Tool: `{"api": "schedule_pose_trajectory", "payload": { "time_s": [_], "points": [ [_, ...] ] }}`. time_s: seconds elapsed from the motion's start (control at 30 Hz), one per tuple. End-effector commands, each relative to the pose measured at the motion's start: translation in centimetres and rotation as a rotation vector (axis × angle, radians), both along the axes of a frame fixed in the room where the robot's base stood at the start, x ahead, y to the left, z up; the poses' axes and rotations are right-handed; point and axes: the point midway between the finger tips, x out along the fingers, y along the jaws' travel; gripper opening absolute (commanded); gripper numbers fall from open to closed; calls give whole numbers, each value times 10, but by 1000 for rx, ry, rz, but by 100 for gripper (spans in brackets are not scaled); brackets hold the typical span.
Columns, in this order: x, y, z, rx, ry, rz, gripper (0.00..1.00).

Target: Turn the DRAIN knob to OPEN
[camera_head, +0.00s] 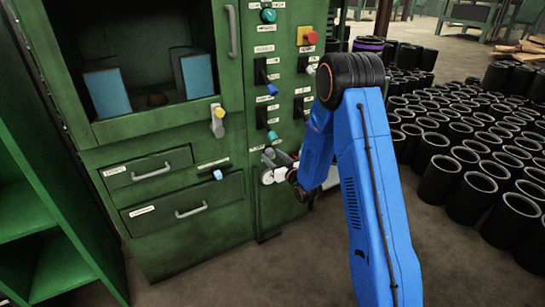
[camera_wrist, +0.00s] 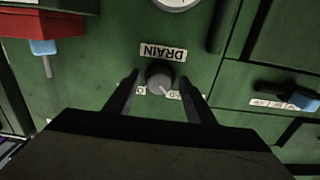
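The DRAIN knob (camera_wrist: 159,77) is a round grey dial on the green panel in the wrist view. Its label, DRAIN (camera_wrist: 163,51), appears upside down above it. A light pointer mark on the knob points to the lower right in the picture, towards a small white label (camera_wrist: 174,95). Another small label (camera_wrist: 140,91) is at lower left; both are partly hidden and unreadable. My gripper (camera_wrist: 159,76) is open, one dark finger on each side of the knob, with gaps visible. In the head view my gripper (camera_head: 274,163) is low at the panel, and the knob cannot be made out.
A gauge (camera_wrist: 177,2) and a red box with a blue-tipped lever (camera_wrist: 43,47) are nearby. Another blue-tipped lever (camera_wrist: 302,97) is at right. Several switches and a red button (camera_head: 310,38) are higher on the panel. Black sleeves (camera_head: 460,130) cover the floor at right.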

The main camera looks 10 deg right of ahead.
Motion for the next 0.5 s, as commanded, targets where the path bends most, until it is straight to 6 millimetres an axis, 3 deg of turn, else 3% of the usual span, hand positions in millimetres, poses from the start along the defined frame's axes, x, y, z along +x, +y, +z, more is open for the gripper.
{"api": "schedule_pose_trajectory", "payload": {
  "time_s": [0.03,0.17,0.5],
  "points": [
    [0,0,0,0,0,0,38],
    [0,0,0,0,0,0,9],
    [0,0,0,33,11,0,9]
  ]
}}
